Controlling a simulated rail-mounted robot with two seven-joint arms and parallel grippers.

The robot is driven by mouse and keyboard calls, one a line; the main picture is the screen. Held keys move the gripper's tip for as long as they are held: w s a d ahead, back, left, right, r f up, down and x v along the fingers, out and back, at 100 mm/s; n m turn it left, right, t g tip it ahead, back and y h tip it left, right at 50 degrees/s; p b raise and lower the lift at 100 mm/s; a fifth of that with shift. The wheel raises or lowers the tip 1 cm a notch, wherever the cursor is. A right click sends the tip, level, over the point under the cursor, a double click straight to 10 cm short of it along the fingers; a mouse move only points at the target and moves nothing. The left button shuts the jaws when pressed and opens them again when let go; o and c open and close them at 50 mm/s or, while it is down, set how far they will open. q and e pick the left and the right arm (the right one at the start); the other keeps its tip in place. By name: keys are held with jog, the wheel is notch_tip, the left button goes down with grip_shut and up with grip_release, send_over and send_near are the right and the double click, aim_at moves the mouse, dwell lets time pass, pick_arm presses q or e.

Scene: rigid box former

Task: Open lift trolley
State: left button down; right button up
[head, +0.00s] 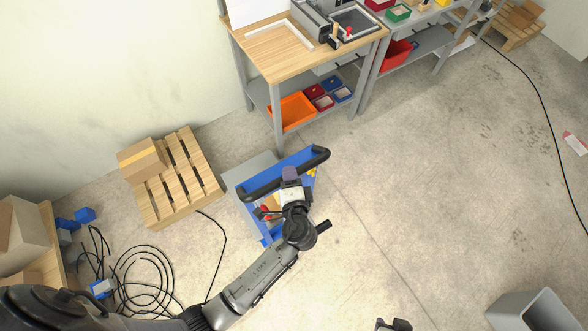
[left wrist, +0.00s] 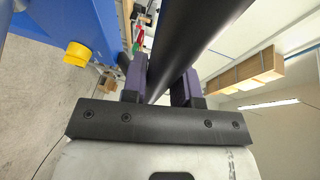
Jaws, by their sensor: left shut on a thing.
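The lift trolley is blue, with a blue panel (head: 283,168) and a thick black handle (head: 262,186) along its top, left of centre in the head view. My left gripper (head: 290,174) is at the handle's middle. In the left wrist view the purple fingers of my left gripper (left wrist: 160,80) lie on both sides of the black handle bar (left wrist: 200,35), shut on it. My arm hides part of the trolley. A dark piece, apparently my right gripper (head: 392,325), is cut off at the bottom edge.
A workbench (head: 275,60) with an orange bin (head: 292,110) stands behind the trolley. A wooden pallet (head: 178,190) with a cardboard box (head: 141,160) is to the left. Black cable coils (head: 140,280) lie on the floor. The floor to the right is mostly clear.

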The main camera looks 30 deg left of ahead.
pick_arm(q)
jog(key=shift+s+d, duration=0.1)
jog(key=shift+d, duration=0.15)
jog(key=c, duration=0.9)
grip_release()
pick_arm(e)
jog(key=shift+d, duration=0.1)
